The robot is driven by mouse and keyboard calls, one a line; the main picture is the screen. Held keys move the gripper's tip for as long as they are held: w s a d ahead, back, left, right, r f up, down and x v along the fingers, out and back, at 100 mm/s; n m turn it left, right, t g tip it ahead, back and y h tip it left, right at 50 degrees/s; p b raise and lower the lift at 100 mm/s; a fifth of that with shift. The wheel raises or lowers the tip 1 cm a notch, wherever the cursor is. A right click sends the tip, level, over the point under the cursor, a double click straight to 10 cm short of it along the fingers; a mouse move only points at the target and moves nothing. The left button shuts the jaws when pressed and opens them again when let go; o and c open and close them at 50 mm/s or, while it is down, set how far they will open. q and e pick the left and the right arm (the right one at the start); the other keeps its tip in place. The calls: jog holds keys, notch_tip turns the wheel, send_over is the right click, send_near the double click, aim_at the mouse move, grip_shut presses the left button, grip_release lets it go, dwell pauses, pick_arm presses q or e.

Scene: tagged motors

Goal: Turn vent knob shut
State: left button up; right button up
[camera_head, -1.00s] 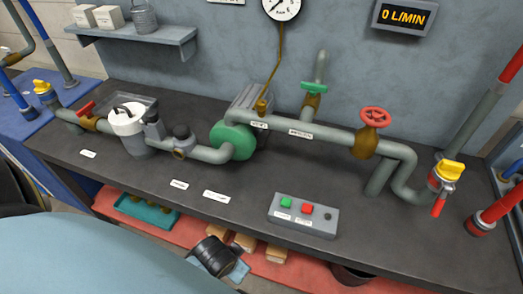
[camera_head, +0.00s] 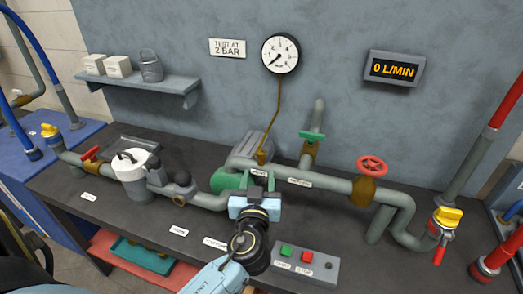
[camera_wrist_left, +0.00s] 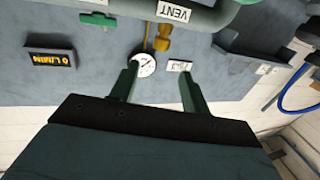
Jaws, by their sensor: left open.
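A small brass fitting (camera_head: 261,157) sits at the base of the gauge's brown tube, on the grey pipe behind the green pump (camera_head: 228,181). In the left wrist view the brass fitting (camera_wrist_left: 161,42) shows beside a label reading VENT (camera_wrist_left: 173,12). I cannot tell which part of it is the knob. My left gripper (camera_head: 259,188) is in front of the pump and pipe, below the fitting in the picture. In the left wrist view its two fingers (camera_wrist_left: 158,72) are apart with nothing between them. My right gripper is out of view.
A red handwheel (camera_head: 373,165) and a green-handled valve (camera_head: 312,137) stand on the pipe to the right. A button box (camera_head: 303,264) lies at the bench front. The gauge (camera_head: 281,54) points low and the display (camera_head: 393,69) reads 0 L/MIN.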

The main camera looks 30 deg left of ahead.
aim_at(261, 155)
pick_arm(q)
jog(key=p+x, duration=0.2)
jog(key=x, duration=0.9)
jog(key=shift+w+a, duration=0.1)
jog(key=shift+w, duration=0.1)
jog(key=c, duration=1)
